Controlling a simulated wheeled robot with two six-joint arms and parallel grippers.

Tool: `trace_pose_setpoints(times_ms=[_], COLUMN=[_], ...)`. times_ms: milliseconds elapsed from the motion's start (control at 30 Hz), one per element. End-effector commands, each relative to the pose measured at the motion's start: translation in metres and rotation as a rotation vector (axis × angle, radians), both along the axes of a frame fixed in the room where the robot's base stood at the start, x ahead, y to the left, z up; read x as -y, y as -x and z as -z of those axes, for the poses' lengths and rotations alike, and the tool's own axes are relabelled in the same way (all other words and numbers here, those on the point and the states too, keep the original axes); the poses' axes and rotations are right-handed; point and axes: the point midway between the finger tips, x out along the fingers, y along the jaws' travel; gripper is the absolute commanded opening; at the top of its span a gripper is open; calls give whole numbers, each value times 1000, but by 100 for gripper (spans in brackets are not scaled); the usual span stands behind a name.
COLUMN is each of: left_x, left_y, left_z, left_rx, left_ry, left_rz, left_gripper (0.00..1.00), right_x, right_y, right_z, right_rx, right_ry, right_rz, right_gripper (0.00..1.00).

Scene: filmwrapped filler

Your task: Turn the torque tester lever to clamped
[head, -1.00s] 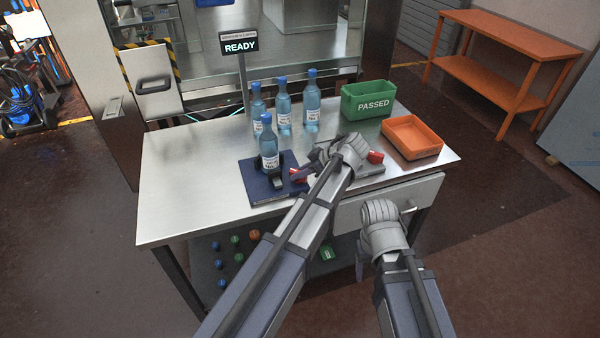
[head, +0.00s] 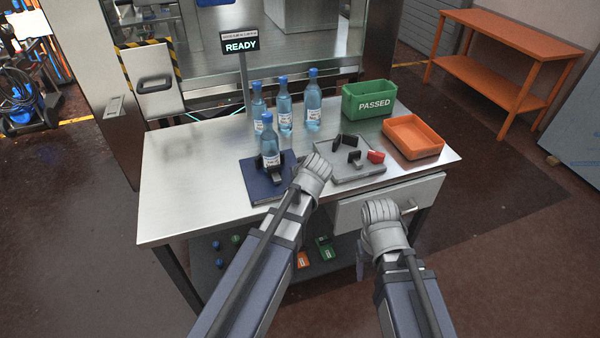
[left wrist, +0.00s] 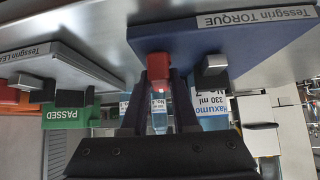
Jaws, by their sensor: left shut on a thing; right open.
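The torque tester is a dark blue plate (head: 257,186) on the steel bench, with a black holder and a blue-capped water bottle (head: 270,148) upright in it. In the left wrist view its plate (left wrist: 235,40) reads "Tessgrin TORQUE". The lever's red knob (left wrist: 154,66) sits between the fingers of my left gripper (left wrist: 158,80), which is shut on it. In the head view my left wrist hides the lever and the fingers. My right gripper (head: 365,252) is open, low in front of the bench drawer, its fingers mostly hidden.
The grey leak tester (head: 352,177) with black blocks and a red knob (head: 376,157) lies to the right. Behind are several bottles (head: 284,108), a green PASSED bin (head: 356,104) and an orange tray (head: 412,150). A READY sign (head: 240,46) stands at the back. The bench's left part is bare.

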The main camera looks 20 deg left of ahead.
Motion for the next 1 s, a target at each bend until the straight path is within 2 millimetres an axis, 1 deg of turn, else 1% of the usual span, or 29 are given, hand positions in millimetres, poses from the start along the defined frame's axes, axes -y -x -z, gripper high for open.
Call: trace_pose_setpoints(times_ms=[33, 300, 600, 800, 1000], left_x=[-2, -4, -5, -5, -4], left_y=[3, 2, 1, 0, 1], left_z=[0, 0, 0, 0, 1], left_rx=[0, 1, 0, 0, -3], left_ry=[4, 4, 4, 2, 1], left_rz=[40, 291, 526, 635, 699], left_gripper=[0, 0, 0, 0, 0], right_x=[0, 0, 0, 0, 0], right_y=[0, 0, 0, 0, 0], right_z=[0, 0, 0, 0, 0], right_rx=[0, 0, 0, 0, 0], right_ry=[0, 0, 0, 0, 0], right_rz=[0, 0, 0, 0, 0], right_gripper=[63, 63, 63, 63, 63])
